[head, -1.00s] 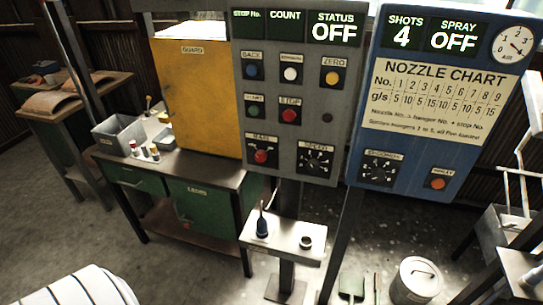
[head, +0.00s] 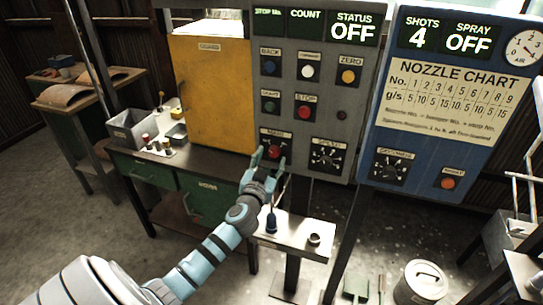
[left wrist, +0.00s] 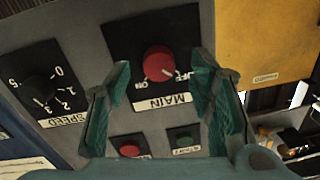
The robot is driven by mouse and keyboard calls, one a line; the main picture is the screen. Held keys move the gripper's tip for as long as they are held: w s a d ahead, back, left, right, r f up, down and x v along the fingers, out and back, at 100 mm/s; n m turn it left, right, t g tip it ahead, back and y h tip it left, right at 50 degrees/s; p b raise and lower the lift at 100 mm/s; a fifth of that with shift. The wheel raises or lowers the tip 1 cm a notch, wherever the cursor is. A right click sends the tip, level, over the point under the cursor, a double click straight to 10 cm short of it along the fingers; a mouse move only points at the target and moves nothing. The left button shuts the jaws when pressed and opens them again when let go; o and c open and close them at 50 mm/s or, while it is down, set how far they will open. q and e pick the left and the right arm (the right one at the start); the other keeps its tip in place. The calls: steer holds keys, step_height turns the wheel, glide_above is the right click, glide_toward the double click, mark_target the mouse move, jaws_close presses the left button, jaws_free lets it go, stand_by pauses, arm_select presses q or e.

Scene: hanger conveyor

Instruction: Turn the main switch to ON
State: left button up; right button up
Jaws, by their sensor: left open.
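The main switch is a red round knob (head: 274,152) on a black plate low on the grey control panel (head: 322,97). The left wrist view shows the knob (left wrist: 157,60) upside down, with its MAIN label, ON and OFF marks. Its pale pointer mark seems to be on the OFF side. The status display (head: 354,27) reads OFF. My left gripper (head: 268,160) is open in front of the switch. In the left wrist view its green fingers (left wrist: 163,74) stand either side of the knob, with gaps on both sides. My right gripper is not in view.
The speed dial (head: 325,156) sits right of the switch, and the red stop button (head: 304,112) is above. A small shelf (head: 295,236) with a blue-based tool (head: 271,222) is below the panel. A yellow guard door (head: 212,92) stands to the left.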

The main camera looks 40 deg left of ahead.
arm_select(q)
steer(key=shift+x, duration=0.95)
steer(key=c, duration=1.2)
steer(key=shift+o, duration=0.2)
